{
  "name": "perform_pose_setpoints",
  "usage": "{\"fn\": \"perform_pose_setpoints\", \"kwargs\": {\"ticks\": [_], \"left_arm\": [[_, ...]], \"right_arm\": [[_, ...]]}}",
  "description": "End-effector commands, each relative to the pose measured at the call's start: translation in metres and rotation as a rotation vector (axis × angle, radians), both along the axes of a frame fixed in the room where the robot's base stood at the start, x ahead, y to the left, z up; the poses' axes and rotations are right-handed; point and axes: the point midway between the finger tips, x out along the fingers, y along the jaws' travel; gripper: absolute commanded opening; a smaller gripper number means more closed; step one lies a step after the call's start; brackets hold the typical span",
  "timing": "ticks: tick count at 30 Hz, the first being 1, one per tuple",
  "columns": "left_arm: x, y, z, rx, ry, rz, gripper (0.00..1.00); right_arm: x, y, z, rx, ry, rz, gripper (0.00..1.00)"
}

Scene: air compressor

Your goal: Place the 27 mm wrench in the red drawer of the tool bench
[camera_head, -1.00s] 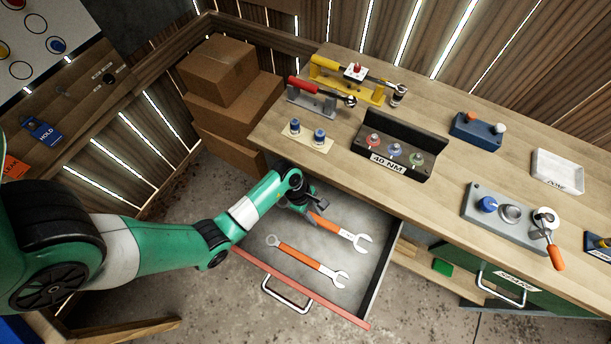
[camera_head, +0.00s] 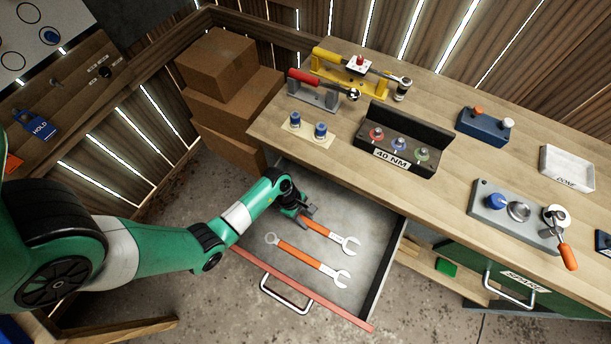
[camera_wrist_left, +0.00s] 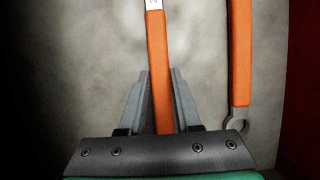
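An orange-handled wrench (camera_head: 322,231) is in the open drawer (camera_head: 368,212), its open jaw toward the right. My left gripper (camera_head: 305,215) is over the drawer at that wrench's left end. In the left wrist view, the fingers (camera_wrist_left: 159,75) straddle the orange handle (camera_wrist_left: 156,45), with their tips close against its sides. They look shut on it. Its size mark is cut off. A second orange-handled wrench (camera_head: 300,254) lies in the drawer nearer its red front (camera_head: 310,292) and also shows in the wrist view (camera_wrist_left: 240,60). My right gripper is not in view.
The bench top holds a 40 NM socket block (camera_head: 405,145), torque wrenches on stands (camera_head: 315,90), a grey fixture (camera_head: 505,220) and a white tray (camera_head: 568,168). A green drawer (camera_head: 515,280) is at right.

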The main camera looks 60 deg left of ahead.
Motion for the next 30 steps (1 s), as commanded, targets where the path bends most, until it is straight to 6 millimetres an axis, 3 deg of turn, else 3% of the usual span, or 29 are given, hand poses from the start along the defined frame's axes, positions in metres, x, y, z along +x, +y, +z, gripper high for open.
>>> {"fn": "perform_pose_setpoints", "kwargs": {"ticks": [1, 4, 14, 17, 24, 30], "left_arm": [[0.000, 0.000, 0.000, 0.000, 0.000, 0.000, 0.42], [0.000, 0.000, 0.000, 0.000, 0.000, 0.000, 0.60], [0.000, 0.000, 0.003, 0.000, 0.000, 0.000, 0.61], [-0.002, 0.003, 0.015, 0.000, 0.000, 0.001, 0.61], [-0.014, 0.020, 0.069, 0.001, -0.001, 0.003, 0.61], [-0.023, 0.033, 0.104, 0.000, -0.001, 0.003, 0.61]], "right_arm": [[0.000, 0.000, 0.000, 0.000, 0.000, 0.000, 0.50], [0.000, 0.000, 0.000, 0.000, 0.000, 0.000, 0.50], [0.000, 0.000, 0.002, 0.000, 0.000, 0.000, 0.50], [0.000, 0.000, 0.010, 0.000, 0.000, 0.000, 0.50], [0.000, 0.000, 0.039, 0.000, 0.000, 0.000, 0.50], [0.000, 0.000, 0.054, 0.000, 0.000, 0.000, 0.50]]}}
